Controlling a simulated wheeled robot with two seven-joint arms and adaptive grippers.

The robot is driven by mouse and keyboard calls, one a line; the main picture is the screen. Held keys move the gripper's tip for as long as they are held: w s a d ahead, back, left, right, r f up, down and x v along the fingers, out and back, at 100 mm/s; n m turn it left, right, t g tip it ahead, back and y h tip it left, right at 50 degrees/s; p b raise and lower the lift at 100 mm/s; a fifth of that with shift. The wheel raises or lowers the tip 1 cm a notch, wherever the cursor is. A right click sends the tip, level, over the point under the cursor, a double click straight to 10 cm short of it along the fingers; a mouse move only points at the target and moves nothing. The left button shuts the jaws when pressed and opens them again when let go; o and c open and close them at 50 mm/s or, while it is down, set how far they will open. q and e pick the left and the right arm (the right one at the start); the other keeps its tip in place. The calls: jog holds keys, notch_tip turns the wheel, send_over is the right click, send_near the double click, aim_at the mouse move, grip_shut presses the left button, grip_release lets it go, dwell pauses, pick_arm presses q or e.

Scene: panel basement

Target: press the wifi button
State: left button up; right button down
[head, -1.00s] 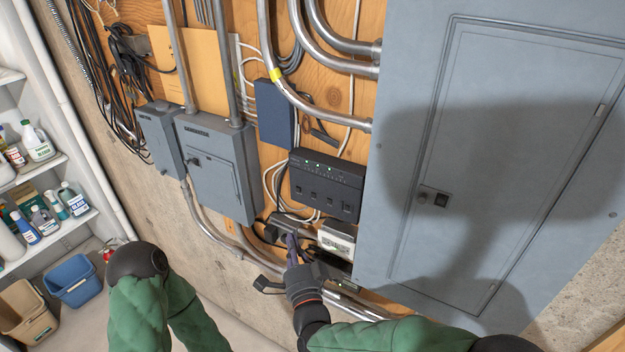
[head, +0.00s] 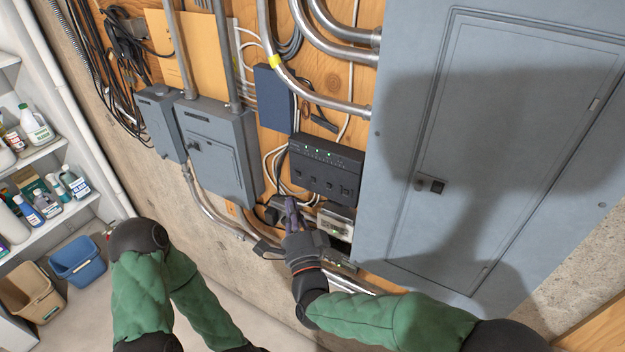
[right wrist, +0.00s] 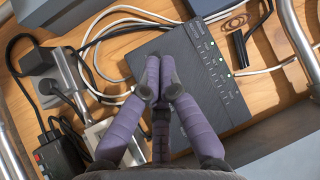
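A black box with a row of small lights, some green, (head: 325,168) is mounted on the wooden board left of the big grey panel. It looks like the router. It also shows in the right wrist view (right wrist: 205,85). I cannot read which of its controls is the wifi button. My right gripper (head: 291,208) is just below the box's lower left corner in the head view. In the right wrist view its purple fingers (right wrist: 160,70) are drawn together, empty, and overlap the box's near left part, hiding it. I cannot tell whether they touch it. My left gripper is out of view.
A large grey panel (head: 500,150) stands right of the box. A white device (head: 336,220) and cables sit below it. A dark blue box (head: 273,98) and metal conduits are above. Grey switch boxes (head: 215,155) are at left, beyond them a shelf with bottles.

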aim_at(313, 179)
jog(key=w+d+b, duration=0.2)
jog(key=w+d, duration=0.1)
jog(key=w, duration=0.3)
jog(key=shift+d, duration=0.2)
dwell(1.4)
jog(key=shift+w+d+b, duration=0.2)
jog(key=shift+w+b, duration=0.1)
jog(key=shift+b, duration=0.65)
jog(key=shift+w+d+b, duration=0.2)
jog(key=shift+w+b, duration=0.1)
jog(key=shift+b, duration=0.25)
jog(key=shift+s, duration=0.1)
dwell(0.6)
jog(key=shift+s+a+b, duration=0.3)
jog(key=shift+s+a, duration=0.1)
jog(key=shift+s, duration=0.15)
